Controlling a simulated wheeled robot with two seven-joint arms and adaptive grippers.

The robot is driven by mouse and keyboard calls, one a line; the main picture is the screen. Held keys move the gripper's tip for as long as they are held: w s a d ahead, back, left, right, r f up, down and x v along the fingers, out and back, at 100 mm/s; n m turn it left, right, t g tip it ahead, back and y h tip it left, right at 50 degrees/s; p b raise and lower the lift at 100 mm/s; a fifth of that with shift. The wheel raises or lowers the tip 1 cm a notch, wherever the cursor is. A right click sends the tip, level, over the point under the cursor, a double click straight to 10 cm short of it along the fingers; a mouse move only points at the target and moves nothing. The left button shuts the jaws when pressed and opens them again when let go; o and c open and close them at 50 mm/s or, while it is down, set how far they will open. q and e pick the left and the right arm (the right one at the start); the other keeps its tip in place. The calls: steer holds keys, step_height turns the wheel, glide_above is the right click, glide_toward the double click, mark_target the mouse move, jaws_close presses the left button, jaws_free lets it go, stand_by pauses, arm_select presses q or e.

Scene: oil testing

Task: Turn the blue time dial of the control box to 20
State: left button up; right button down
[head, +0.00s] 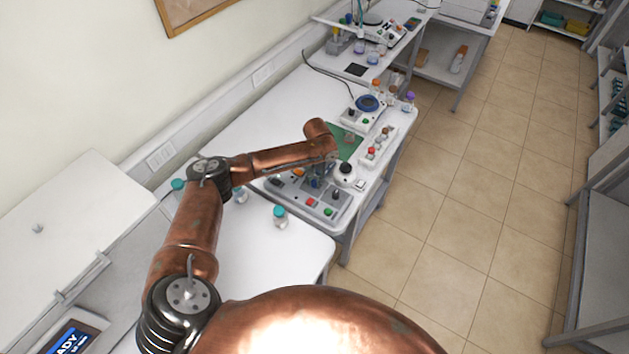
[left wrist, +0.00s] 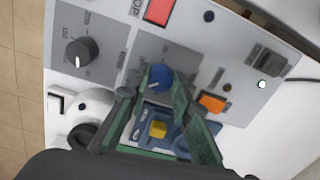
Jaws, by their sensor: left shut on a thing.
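The grey control box (head: 318,205) lies on the white bench under my left arm. It also fills much of the left wrist view (left wrist: 105,20). Its blue time dial (left wrist: 160,76) shows there between my left gripper's green fingers (left wrist: 157,92), which are shut on it. A small pale mark shows on the dial, but I cannot read its scale. In the head view my left gripper (head: 316,181) is over the box and hides the blue dial. A black dial (left wrist: 82,52) sits to the left of the blue one. My right gripper is not in view.
On the box, a red button (left wrist: 160,11), an orange switch (left wrist: 212,102) and a black rocker (left wrist: 268,61) surround the blue dial. A teal-capped bottle (head: 280,216) stands nearby. A rack with coloured caps (head: 377,147) stands beyond. The floor to the right is clear.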

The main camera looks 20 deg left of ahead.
arm_select(q)
jaws_close()
steer(key=shift+r+m+p, duration=0.15)
steer(key=shift+m+p, duration=1)
steer(key=shift+m, duration=0.05)
steer(key=m+p, duration=0.1)
steer(key=m, duration=0.1)
steer(key=shift+m+p, duration=0.3)
steer(key=shift+p, duration=0.1)
steer(key=shift+m+p, duration=0.4)
steer(key=shift+m, duration=0.5)
steer(key=m+p, duration=0.1)
steer(key=m, duration=0.2)
steer(key=shift+a+m, duration=0.1)
steer(key=shift+m, duration=0.8)
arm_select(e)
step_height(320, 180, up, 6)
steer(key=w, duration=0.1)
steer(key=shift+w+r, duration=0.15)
